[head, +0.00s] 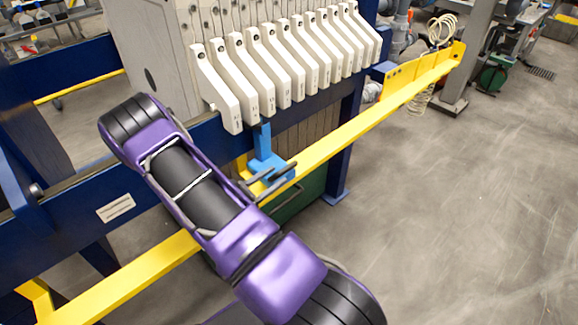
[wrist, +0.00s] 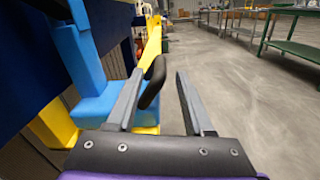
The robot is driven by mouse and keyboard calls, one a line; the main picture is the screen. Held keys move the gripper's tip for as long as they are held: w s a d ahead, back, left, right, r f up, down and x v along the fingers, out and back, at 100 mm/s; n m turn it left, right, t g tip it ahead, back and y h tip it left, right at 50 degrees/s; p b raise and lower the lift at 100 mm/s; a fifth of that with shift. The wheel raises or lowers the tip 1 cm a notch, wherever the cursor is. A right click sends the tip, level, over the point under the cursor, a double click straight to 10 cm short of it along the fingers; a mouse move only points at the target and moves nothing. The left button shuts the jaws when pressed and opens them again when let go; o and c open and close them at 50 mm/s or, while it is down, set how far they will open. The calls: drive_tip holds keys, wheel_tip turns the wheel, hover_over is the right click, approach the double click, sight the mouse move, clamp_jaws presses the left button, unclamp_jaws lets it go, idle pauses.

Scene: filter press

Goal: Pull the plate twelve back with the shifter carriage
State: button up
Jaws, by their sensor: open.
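The filter plates show as a row of off-white plate handles (head: 272,68) in the head view. Their numbers are too small to read, so I cannot tell which is plate twelve. The blue shifter carriage (head: 267,160) sits on the yellow rail below the near end of this row. It also shows at the left of the wrist view (wrist: 96,98). A dark curved handle (wrist: 153,84) projects from the carriage. My gripper (wrist: 159,74) is open, with the handle between its fingers, closer to the left finger. It does not grip the handle.
The yellow rail (head: 345,132) runs along the dark blue press frame (head: 70,63). A coiled hose (head: 441,30) hangs near the rail's far end. The grey floor (head: 450,210) right of the rail is clear.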

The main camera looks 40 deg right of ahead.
sight(294, 166)
drive_tip(key=d, duration=0.6)
drive_tip(key=shift+w+d, duration=0.3)
clamp_jaws()
drive_tip(key=shift+s+f, duration=0.15)
drive_tip(key=shift+s, duration=0.05)
idle(0.9)
